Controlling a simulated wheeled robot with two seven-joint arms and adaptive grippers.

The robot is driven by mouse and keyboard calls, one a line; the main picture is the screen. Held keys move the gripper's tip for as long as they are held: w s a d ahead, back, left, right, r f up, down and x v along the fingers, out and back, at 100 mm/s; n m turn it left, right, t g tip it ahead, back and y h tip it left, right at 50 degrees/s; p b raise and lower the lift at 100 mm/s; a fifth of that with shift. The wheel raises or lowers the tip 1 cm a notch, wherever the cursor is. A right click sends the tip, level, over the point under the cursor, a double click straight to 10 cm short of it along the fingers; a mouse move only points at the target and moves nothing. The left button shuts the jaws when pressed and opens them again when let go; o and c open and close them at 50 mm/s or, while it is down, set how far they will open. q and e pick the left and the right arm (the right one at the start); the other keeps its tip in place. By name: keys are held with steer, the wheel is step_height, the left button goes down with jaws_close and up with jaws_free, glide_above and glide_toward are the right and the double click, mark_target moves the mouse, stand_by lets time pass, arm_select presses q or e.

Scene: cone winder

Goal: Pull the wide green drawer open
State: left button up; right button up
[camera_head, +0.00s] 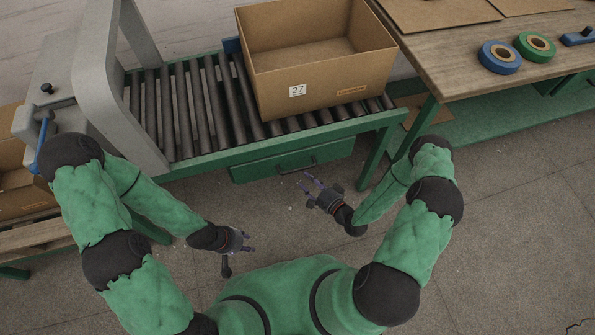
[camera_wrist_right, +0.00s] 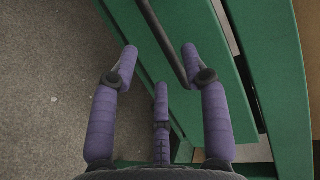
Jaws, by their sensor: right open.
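The wide green drawer (camera_head: 255,170) sits under the front rail of the roller conveyor, and its front looks flush and shut. Its dark bar handle (camera_head: 297,166) is on the front face; the bar also runs between my fingers' directions in the right wrist view (camera_wrist_right: 164,42). My right gripper (camera_head: 311,183) is open and empty, just in front of the drawer with its fingers pointing at the handle, apart from it. In the right wrist view its purple fingers (camera_wrist_right: 160,62) are spread. My left gripper (camera_head: 248,241) looks open and empty, low and left, away from the drawer.
An open cardboard box (camera_head: 325,85) stands on the conveyor rollers (camera_head: 190,105). A wooden table (camera_head: 450,60) with blue and green tape rolls (camera_head: 500,57) is at the right. A green conveyor leg (camera_head: 376,158) stands right of the drawer. The floor before the drawer is clear.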

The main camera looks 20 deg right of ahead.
mark_target(297, 170)
steer(key=b+x, duration=0.1)
steer(key=x, duration=0.6)
steer(key=shift+a+b, duration=0.1)
steer(key=shift+b, duration=0.3)
jaws_close()
